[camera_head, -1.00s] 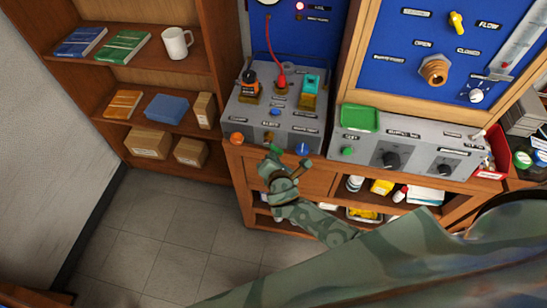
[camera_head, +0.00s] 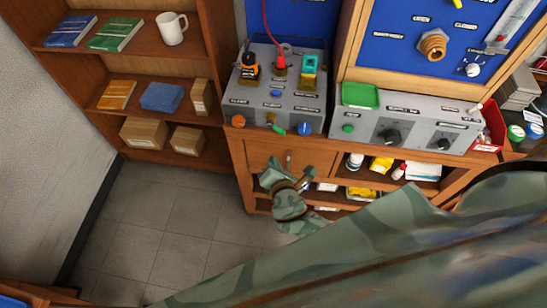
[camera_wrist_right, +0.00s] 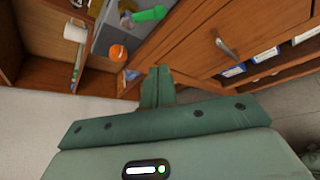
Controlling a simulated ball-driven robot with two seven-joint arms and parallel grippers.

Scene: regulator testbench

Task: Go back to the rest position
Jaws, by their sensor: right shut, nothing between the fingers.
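My right gripper (camera_head: 272,174), in camouflage green, is in front of the wooden cabinet, below the front edge of the grey control box (camera_head: 238,104). In the right wrist view its two fingers (camera_wrist_right: 157,82) lie together, shut and empty. They point towards the cabinet's wooden front, and I see no contact with it. My left gripper is not in view. A large camouflage part of my own body covers the lower right of the head view and hides what lies behind it.
The bench cabinet has a drawer with a metal handle (camera_head: 289,158) close to my right gripper. The grey box carries an orange knob (camera_head: 238,121), a green lever (camera_head: 279,130) and a blue knob (camera_head: 305,129). A bookshelf (camera_head: 215,60) stands at left. The tiled floor (camera_head: 165,225) is free.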

